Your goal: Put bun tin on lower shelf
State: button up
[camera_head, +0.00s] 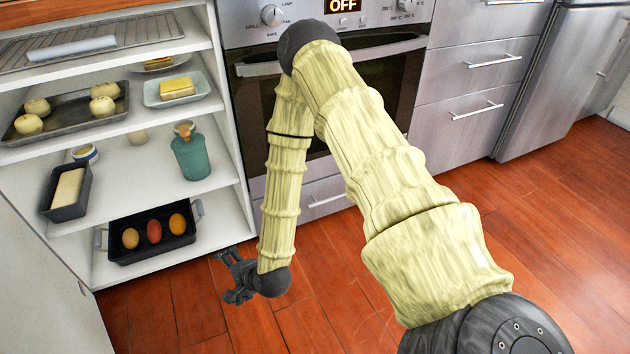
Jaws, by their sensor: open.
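The bun tin (68,117), a dark shallow tray, holds several pale round buns. It sits on the left part of the second shelf from the top (120,133) of the open white unit. Below it is a lower shelf (135,175), and under that the bottom shelf (215,232). My gripper (236,279) is low in front of the unit's bottom right corner, apart from the tin and well below it. Its fingers are open and point left, with nothing between them.
A butter dish (205,88) stands right of the bun tin. The shelf below holds a loaf tin (66,213), a small jar and a teal bottle (191,157), with bare room between. A black roasting tin (118,257) with egg-like items fills much of the bottom shelf.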

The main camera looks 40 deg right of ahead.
jog(key=s+d+f+n+g+h, duration=0.1)
jog(key=s+f+n+g, duration=0.2)
jog(key=s+n, duration=0.3)
jog(key=s+d+f+n+g+h, duration=0.1)
jog(key=s+n, duration=0.5)
jog(key=s, duration=0.8)
jog(key=s+d+f+n+g+h, duration=0.1)
jog(key=s+d+f+n+g, duration=0.2)
jog(key=s, duration=0.7)
jog(key=shift+s+f+n+g, duration=0.35)
jog(key=shift+f+n+g, duration=0.95)
jog(key=shift+n, duration=0.6)
jog(key=shift+d, duration=0.1)
